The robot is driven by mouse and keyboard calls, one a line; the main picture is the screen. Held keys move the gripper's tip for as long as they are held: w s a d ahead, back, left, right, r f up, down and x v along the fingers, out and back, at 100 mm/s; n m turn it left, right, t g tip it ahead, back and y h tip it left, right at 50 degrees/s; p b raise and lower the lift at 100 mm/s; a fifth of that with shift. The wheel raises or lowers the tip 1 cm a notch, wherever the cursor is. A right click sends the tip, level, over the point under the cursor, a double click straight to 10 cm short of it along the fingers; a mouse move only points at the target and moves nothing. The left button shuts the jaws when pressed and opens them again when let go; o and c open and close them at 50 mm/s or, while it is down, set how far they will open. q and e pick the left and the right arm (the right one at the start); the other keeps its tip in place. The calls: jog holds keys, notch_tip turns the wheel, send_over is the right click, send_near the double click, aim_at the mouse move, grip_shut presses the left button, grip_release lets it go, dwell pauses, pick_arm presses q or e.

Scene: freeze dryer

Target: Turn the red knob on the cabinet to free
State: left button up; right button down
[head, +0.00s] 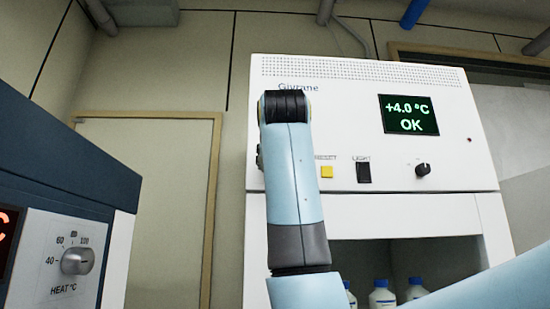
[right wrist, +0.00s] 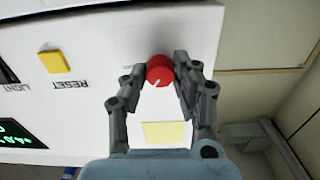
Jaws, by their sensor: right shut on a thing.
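The red knob (right wrist: 159,71) is on the white cabinet front in the right wrist view, with a white pointer mark on its face. My right gripper (right wrist: 158,78) has its fingers on both sides of the knob and is shut on it. The cabinet (head: 290,75) stands at the right of the head view; there a light blue arm link of mine hides the part of the panel where the knob would be. The free marking cannot be read in either view. My left gripper is not in view.
The cabinet panel has a yellow RESET button (head: 327,171), a black LIGHT switch (head: 363,172), a black knob (head: 423,170) and a display (head: 409,115) reading +4.0 °C OK. Bottles (head: 382,295) stand in the opening below. A blue unit with a HEAT dial (head: 77,261) is at left.

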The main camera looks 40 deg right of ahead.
jog(key=shift+n+p, duration=0.85)
jog(key=shift+n, duration=2.65)
jog(key=c, duration=1)
grip_release()
jog(key=shift+v, duration=3.7)
